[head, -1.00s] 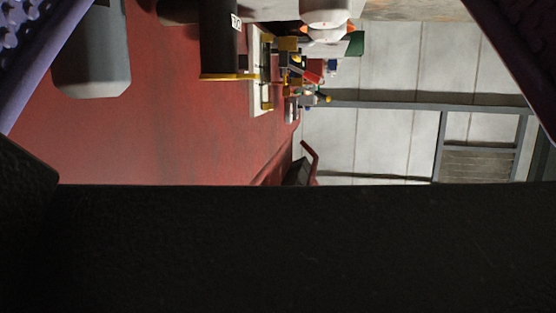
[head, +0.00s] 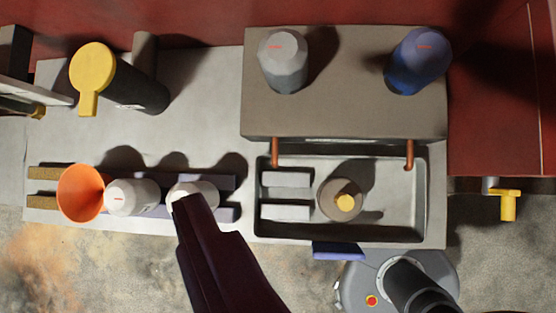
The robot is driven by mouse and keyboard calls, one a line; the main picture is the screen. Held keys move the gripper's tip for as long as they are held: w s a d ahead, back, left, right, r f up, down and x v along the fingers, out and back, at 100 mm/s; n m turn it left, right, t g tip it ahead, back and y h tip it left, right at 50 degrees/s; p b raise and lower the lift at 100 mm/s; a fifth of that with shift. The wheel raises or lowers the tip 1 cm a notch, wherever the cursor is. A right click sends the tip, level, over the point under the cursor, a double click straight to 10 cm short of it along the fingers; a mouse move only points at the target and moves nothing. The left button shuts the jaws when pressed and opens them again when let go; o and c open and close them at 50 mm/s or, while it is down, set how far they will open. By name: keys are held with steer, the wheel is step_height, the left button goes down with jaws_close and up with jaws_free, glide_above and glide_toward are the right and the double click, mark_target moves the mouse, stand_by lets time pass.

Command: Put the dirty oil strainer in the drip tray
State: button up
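A grey rectangular tray (head: 420,215) is recessed in the bench at right and looks like the drip tray. It holds a round tan piece with a yellow knob (head: 342,199) and two pale blocks (head: 287,178). I cannot tell for certain which thing is the dirty oil strainer.
A raised grey box (head: 340,105) behind the tray carries a grey canister (head: 284,62) and a blue canister (head: 420,62). Two copper pipes (head: 275,153) run down to the tray. An orange funnel (head: 80,193), another white container (head: 132,197) and a yellow-capped black cylinder (head: 115,80) stand left.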

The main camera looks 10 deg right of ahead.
steer(key=s+a+r+n+t, duration=0.1)
steer(key=a+r+n+t, duration=0.15)
steer(key=a+r, duration=0.45)
steer(key=s+a+r+n+t, duration=0.1)
steer(key=a+r+n, duration=0.25)
steer(key=r, duration=0.85)
steer(key=s+a+r+n+t+y, duration=0.1)
steer(key=s+a+r+n, duration=0.1)
steer(key=s+r, duration=0.3)
steer(key=s+a+r+n+t+y, duration=0.1)
steer(key=s+r, duration=0.4)
steer(key=r, duration=0.5)
steer(key=a+n+t, duration=0.1)
steer(key=a+n, duration=0.1)
steer(key=shift+a+r+n, duration=0.2)
steer(key=shift+a+n, duration=0.1)
steer(key=shift+n, duration=0.1)
